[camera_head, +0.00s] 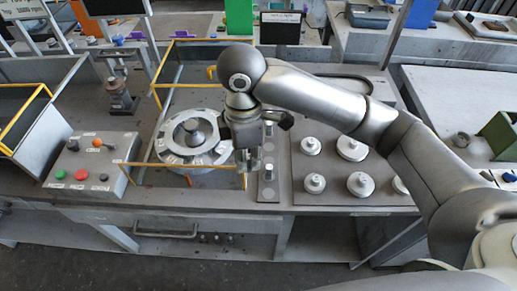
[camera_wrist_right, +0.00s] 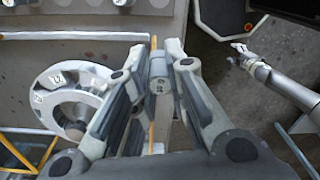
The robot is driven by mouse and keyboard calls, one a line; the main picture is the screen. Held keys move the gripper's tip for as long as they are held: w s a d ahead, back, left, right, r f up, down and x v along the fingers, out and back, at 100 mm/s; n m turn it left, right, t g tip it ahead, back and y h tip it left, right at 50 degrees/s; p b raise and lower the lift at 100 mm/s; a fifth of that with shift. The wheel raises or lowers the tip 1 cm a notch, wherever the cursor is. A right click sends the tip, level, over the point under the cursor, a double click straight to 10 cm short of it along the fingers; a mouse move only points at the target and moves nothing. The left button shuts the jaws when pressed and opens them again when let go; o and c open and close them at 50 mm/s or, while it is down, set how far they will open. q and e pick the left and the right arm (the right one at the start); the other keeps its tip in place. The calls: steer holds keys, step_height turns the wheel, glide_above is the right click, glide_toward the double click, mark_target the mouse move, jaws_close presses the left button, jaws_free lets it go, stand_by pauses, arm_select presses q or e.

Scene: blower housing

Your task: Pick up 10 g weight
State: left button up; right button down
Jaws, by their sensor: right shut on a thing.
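My right gripper (camera_head: 248,168) is above the bench's front part, between the round dial and the weight plate. In the right wrist view its fingers (camera_wrist_right: 163,75) are closed around a small grey cylindrical weight (camera_wrist_right: 159,86), whose dark marking is too small to read. In the head view this weight is hard to make out among the fingers. A narrow strip (camera_head: 268,188) with small weights lies just right of the gripper. A silver arm at the right of the right wrist view looks like my left one; its end (camera_wrist_right: 241,50) is too small to read.
A plate with several larger knobbed weights (camera_head: 361,185) lies to the right. A numbered round dial (camera_head: 170,157) stands to the left inside a yellow frame (camera_head: 153,163). A control box with buttons (camera_head: 88,175) is farther left. The floor in front shows free.

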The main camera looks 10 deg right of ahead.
step_height(320, 180, up, 6)
steer(key=s+a+p, duration=0.1)
steer(key=s+p, duration=0.1)
steer(key=p, duration=0.4)
steer(key=shift+a, duration=0.25)
steer(key=shift+w+r, duration=0.1)
